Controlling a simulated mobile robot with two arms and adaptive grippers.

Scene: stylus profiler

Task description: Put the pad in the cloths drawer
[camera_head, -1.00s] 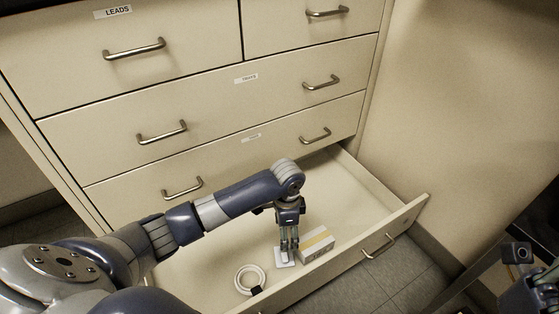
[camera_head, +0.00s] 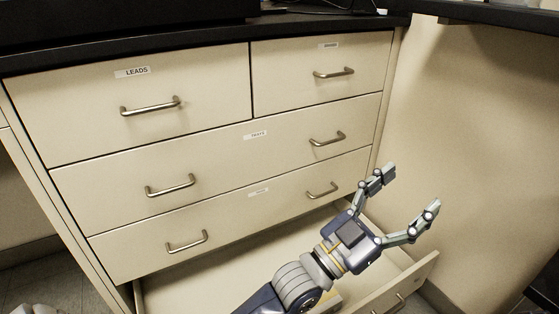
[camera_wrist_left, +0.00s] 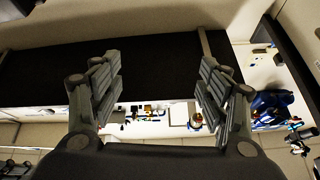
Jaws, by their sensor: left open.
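My left gripper (camera_head: 410,190) is open and empty, raised above the open bottom drawer (camera_head: 195,277) near the cabinet's right side. In the left wrist view its two spread fingers (camera_wrist_left: 158,75) have nothing between them. The pad cannot be made out now; my left arm covers much of the drawer's inside. The labels on the closed drawers below the LEADS drawer (camera_head: 150,92) are too small to read surely, so I cannot tell which is the cloths drawer. My right gripper is not in view.
The closed drawers have bar handles, such as the lower left handle (camera_head: 187,242). A dark countertop (camera_head: 210,40) overhangs the cabinet. A beige wall panel (camera_head: 470,150) stands close on the right. The wrist view shows a distant worktop with small items.

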